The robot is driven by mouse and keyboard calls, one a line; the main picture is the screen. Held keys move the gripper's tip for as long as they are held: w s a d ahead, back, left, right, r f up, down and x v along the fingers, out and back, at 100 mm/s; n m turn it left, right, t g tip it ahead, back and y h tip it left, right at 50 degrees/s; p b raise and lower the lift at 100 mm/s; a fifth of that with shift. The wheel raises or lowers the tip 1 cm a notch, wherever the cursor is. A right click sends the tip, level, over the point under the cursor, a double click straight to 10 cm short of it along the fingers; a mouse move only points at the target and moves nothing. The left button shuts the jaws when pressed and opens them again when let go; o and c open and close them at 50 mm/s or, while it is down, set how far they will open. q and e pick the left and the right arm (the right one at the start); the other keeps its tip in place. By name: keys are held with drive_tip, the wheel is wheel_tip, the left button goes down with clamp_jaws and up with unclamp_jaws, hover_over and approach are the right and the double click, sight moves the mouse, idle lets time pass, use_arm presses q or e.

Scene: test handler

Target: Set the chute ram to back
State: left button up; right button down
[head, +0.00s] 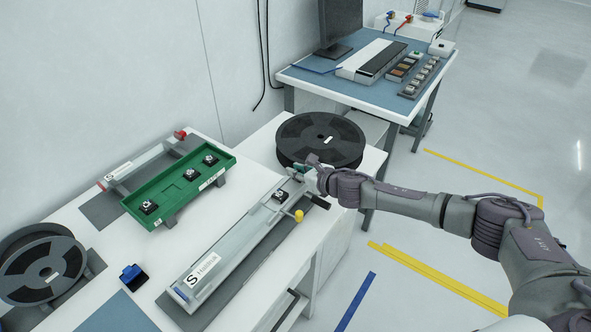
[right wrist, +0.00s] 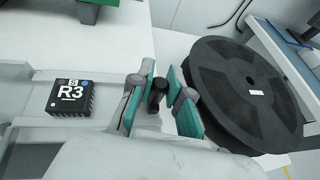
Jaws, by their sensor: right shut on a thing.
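The chute (head: 235,250) is a long, pale, clear-walled trough marked S on the white table, running from lower left to upper right. A black chip (head: 281,196) lies in it near the far end; in the right wrist view the chip (right wrist: 70,95) reads R3. My right gripper (head: 307,174) is at the chute's far end, beyond the chip. In the right wrist view its green-padded fingers (right wrist: 160,95) are around a small dark upright knob (right wrist: 155,93), apparently the chute ram's. The ram body is mostly hidden by the gripper. My left gripper is out of view.
A yellow knob (head: 298,215) sticks out at the chute's front side. A green tray (head: 180,185) with several chips, a blue-black block (head: 132,277) and another reel (head: 42,268) are to the left.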

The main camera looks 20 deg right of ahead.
drive_tip(key=c, duration=1.5)
unclamp_jaws()
drive_tip(key=shift+w+d+r, duration=0.15)
drive_tip(key=shift+d, duration=0.1)
drive_tip(key=shift+c, duration=0.2)
drive_tip(key=o, duration=0.3)
drive_tip(key=shift+d, duration=0.1)
drive_tip(key=shift+o, duration=0.7)
drive_tip(key=shift+d, duration=0.1)
drive_tip(key=shift+a, duration=0.2)
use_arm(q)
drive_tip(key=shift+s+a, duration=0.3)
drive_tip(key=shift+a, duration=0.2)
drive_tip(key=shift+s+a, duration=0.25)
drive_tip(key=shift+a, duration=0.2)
use_arm(e)
drive_tip(key=v, duration=1.2)
drive_tip(key=shift+d, duration=0.1)
